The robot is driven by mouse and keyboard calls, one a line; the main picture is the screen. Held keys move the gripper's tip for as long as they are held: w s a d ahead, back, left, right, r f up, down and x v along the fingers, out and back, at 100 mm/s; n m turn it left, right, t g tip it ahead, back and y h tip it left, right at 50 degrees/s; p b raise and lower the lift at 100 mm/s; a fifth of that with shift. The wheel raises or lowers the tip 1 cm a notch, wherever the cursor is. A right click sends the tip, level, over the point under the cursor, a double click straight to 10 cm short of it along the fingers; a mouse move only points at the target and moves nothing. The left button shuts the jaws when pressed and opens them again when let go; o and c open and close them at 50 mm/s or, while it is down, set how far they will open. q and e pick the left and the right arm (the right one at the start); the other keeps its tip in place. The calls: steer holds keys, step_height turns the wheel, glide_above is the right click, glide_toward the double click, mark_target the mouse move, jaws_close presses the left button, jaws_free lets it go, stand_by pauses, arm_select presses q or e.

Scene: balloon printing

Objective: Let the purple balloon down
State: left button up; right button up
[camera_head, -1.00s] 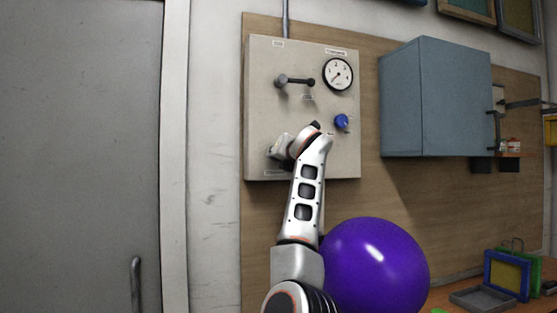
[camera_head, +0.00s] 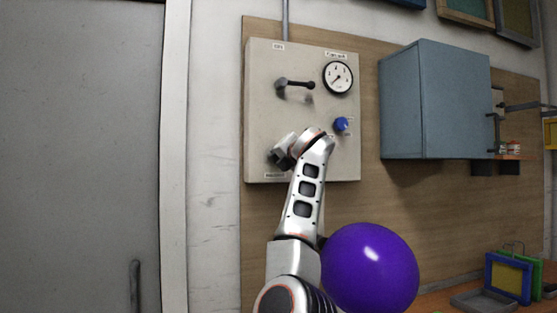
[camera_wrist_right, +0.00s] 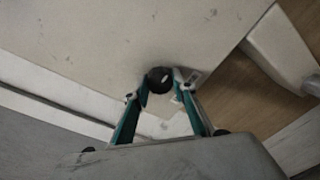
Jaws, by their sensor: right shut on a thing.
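The purple balloon (camera_head: 370,268) is round and inflated, in front of the wall panel's lower right. It is partly hidden by my right forearm. My right gripper (camera_head: 279,157) is at the lower left of the pale control panel (camera_head: 318,170). In the right wrist view, its teal fingers (camera_wrist_right: 161,84) are shut on a round black knob (camera_wrist_right: 160,76) on the panel. How the balloon is attached is hidden. My left gripper is not in view.
The panel also carries a round gauge (camera_head: 338,77), a black lever (camera_head: 297,84) and a blue knob (camera_head: 341,124). A blue-grey cabinet (camera_head: 435,100) hangs to the right. A grey tray (camera_head: 482,300) and coloured frames (camera_head: 508,278) stand at lower right. A grey door (camera_head: 80,150) fills the left.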

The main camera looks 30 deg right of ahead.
steer(key=o, duration=1.1)
steer(key=v, duration=1.2)
